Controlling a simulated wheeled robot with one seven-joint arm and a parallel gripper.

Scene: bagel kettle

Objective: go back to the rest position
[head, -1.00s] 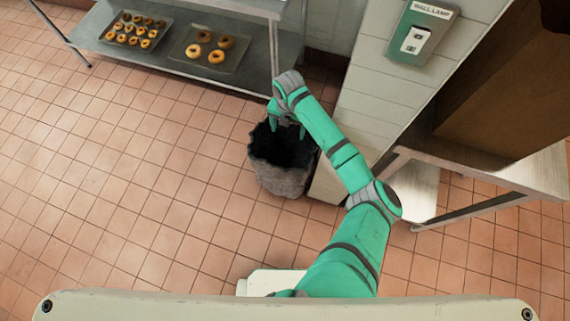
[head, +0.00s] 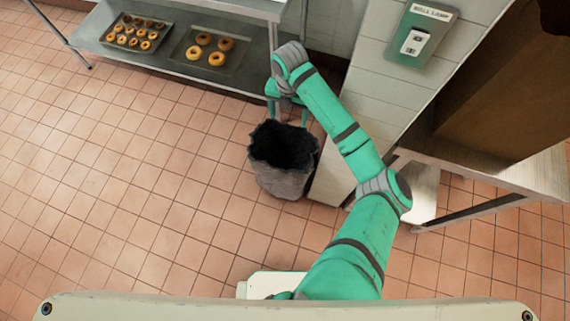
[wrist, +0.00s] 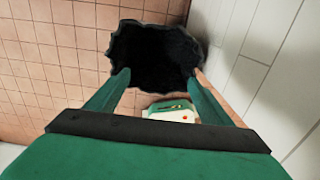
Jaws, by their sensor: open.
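My gripper (head: 287,112) is open and empty. In the head view it hangs over the back rim of a grey bin with a dark, open mouth (head: 283,172). In the wrist view the two green fingers of my gripper (wrist: 160,78) are spread apart, with the bin's black opening (wrist: 155,55) showing beyond them. The inside of the bin is too dark to tell what it holds.
A metal shelf (head: 160,60) at the back left holds trays of bagels. A metal table (head: 490,170) is at right. The floor at left is clear.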

